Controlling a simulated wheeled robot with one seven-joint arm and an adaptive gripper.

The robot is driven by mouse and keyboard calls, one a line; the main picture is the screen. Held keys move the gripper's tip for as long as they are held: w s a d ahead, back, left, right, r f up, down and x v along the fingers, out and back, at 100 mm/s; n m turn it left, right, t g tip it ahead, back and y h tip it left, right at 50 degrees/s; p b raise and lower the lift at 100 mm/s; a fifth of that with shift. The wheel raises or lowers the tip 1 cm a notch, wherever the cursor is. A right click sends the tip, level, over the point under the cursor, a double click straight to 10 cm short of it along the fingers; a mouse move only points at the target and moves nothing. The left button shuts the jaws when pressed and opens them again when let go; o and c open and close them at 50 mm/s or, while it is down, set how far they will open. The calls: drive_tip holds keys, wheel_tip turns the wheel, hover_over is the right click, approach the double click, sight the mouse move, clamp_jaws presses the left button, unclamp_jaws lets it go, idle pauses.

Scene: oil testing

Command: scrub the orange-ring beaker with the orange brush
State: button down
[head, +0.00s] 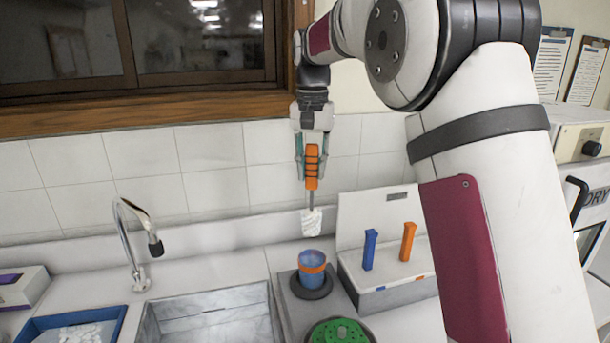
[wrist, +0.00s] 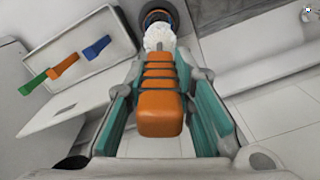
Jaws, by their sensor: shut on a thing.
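My gripper (head: 312,150) is shut on the orange brush (head: 312,168), gripping its orange, dark-banded handle. The brush hangs upright with its white bristle head (head: 311,222) down. The orange-ring beaker (head: 312,268), bluish with an orange band, stands on a dark round base on the counter. The bristles are above the beaker, apparently just clear of its rim. In the wrist view the handle (wrist: 160,108) lies between the teal finger pads, and the bristle head (wrist: 159,37) covers part of the beaker.
A white holder (head: 390,290) right of the beaker carries a blue handle (head: 370,250) and another orange handle (head: 408,241). A green-topped round item (head: 338,332) stands in front. The sink (head: 210,318) and faucet (head: 135,245) are to the left.

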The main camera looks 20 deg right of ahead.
sight(312, 213)
drive_tip(key=shift+d+f, duration=0.15)
drive_tip(key=shift+f, duration=0.15)
drive_tip(key=shift+f+p, duration=0.35)
drive_tip(key=shift+f, duration=4.55)
